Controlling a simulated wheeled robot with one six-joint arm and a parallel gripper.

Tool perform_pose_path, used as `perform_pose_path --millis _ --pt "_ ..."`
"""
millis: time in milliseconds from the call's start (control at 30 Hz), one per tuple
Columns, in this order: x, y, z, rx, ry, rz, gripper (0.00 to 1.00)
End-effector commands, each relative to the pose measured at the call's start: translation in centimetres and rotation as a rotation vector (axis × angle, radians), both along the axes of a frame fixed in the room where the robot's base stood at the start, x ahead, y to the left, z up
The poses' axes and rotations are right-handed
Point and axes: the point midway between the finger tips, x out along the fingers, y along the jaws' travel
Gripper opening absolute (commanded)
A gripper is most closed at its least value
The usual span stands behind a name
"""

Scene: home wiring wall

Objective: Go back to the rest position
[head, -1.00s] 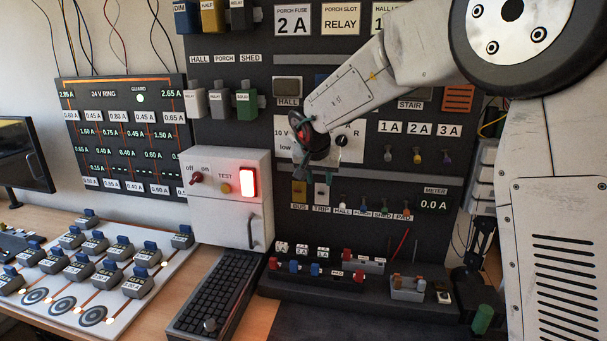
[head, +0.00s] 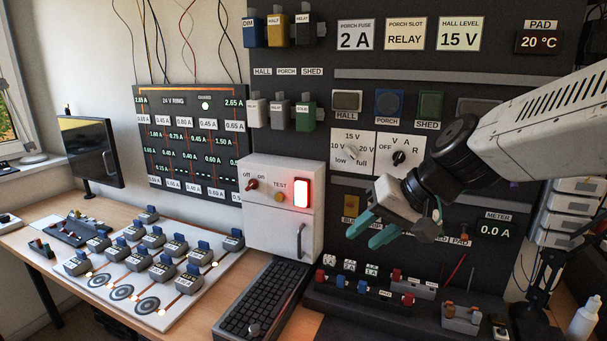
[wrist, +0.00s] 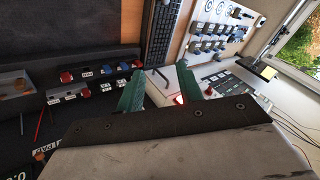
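My gripper (head: 362,239) is in front of the lower middle of the dark wiring board (head: 300,140). Its two teal fingers point down and left, clear of the board's parts as far as I can see. In the wrist view the fingers stand apart with a gap between them (wrist: 162,72) and nothing held. My forearm comes in from the right and hides part of the board, including some small plugs left of the meter (head: 495,229).
A white box (head: 270,225) with a lit red switch (head: 301,194) stands left of my gripper. A keyboard (head: 262,300) lies below it. Fuse blocks (head: 345,284) sit on the ledge under the gripper. A white bottle (head: 583,322) stands at far right.

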Motion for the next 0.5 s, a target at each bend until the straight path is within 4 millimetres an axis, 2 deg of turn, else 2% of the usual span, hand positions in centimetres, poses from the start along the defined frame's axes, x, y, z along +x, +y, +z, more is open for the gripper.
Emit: perform_pose_path --millis 33,100,200,300,400,500 --pt "-3.5 -1.7 -0.8 -0.065 0.066 0.018 0.36" --pt "-8.0 -4.3 -2.0 -0.173 0.162 0.029 0.36" --pt "-14.0 -8.8 -3.5 -0.347 0.272 0.015 0.36" --pt "-18.4 -12.6 -4.2 -0.497 0.314 -0.004 0.36" --pt "-20.3 -14.6 -4.2 -0.573 0.285 -0.016 0.36" --pt "-21.0 -14.9 -3.8 -0.573 0.248 -0.038 0.36"
